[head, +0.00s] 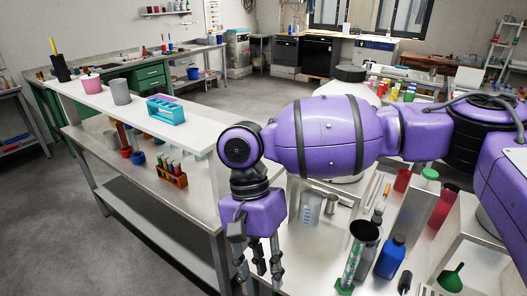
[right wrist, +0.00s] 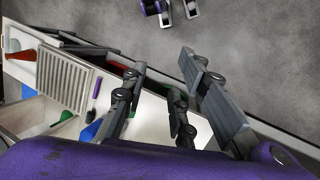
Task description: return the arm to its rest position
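My right arm (head: 320,137) is purple and reaches across the middle of the head view from the right. Its gripper (head: 260,272) points down over the front edge of the bench, near the corner between the shelf bench and the counter. The fingers are spread apart with nothing seen between them. In the right wrist view, the gripper's grey fingers (right wrist: 165,85) are also apart and empty, with the counter and the grey floor beyond them. The lowest fingertips run near the bottom of the head view. My left gripper is not in view.
Below and right of my arm, the counter holds a glass beaker (head: 311,207), a blue bottle (head: 391,257), a dark-topped cylinder (head: 357,250) and a green funnel (head: 452,278). The left shelf bears a blue rack (head: 166,111); an orange tube rack (head: 171,176) stands below. The left floor is clear.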

